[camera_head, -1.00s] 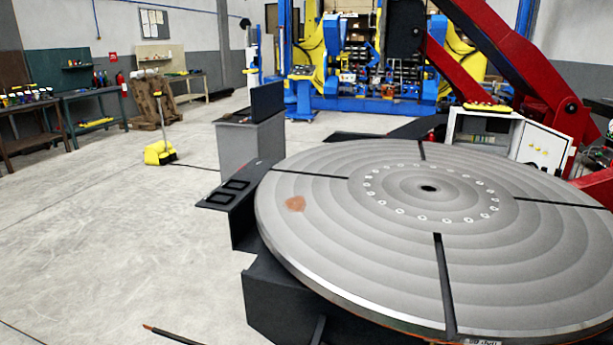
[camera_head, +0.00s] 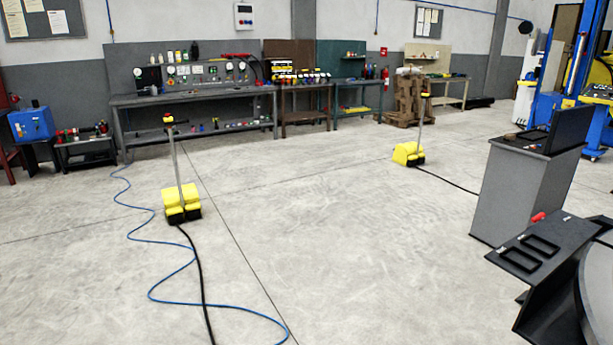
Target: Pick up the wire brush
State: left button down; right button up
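I cannot make out a wire brush for certain in the head view. A small brown item (camera_head: 510,137) lies on top of the grey console (camera_head: 522,190) at the right, too small to identify. A small red item (camera_head: 538,217) sits at the edge of the black bracket with recessed trays (camera_head: 540,252); I cannot tell what it is. Only the edge of the positioner's round table (camera_head: 598,290) shows at the lower right. Neither of my grippers is in view.
Two yellow pedal units with posts stand on the floor, one at left (camera_head: 181,202) and one farther back (camera_head: 409,154). A blue hose (camera_head: 150,235) and black cables cross the floor. Workbenches (camera_head: 195,96) line the back wall. The middle floor is clear.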

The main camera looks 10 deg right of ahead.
aim_at(508, 137)
jog(key=i+j+u, duration=0.2)
jog(key=i+u, duration=0.15)
jog(key=i, duration=0.45)
jog(key=i+u, duration=0.4)
jog(key=i, duration=0.45)
jog(key=i+l+z, duration=0.15)
jog(key=i+z, duration=0.65)
jog(key=i+j+z, duration=0.2)
jog(key=i+z, duration=0.2)
jog(key=i+j+z, duration=0.25)
jog(key=i+z, duration=0.15)
jog(key=i+l+z, duration=0.25)
jog(key=i+z, duration=0.15)
jog(key=i, duration=0.2)
jog(key=i+l+z, duration=0.1)
jog(key=i+z, duration=0.3)
jog(key=i, duration=0.2)
jog(key=i+j+z, duration=0.1)
jog(key=i+z, duration=0.3)
jog(key=i, duration=0.2)
jog(key=i+j, duration=0.1)
jog(key=i, duration=0.35)
jog(key=i+z, duration=0.1)
jog(key=i, duration=0.35)
jog(key=i+j, duration=0.2)
jog(key=i, duration=0.25)
jog(key=z, duration=2.8)
jog(key=u, duration=1.35)
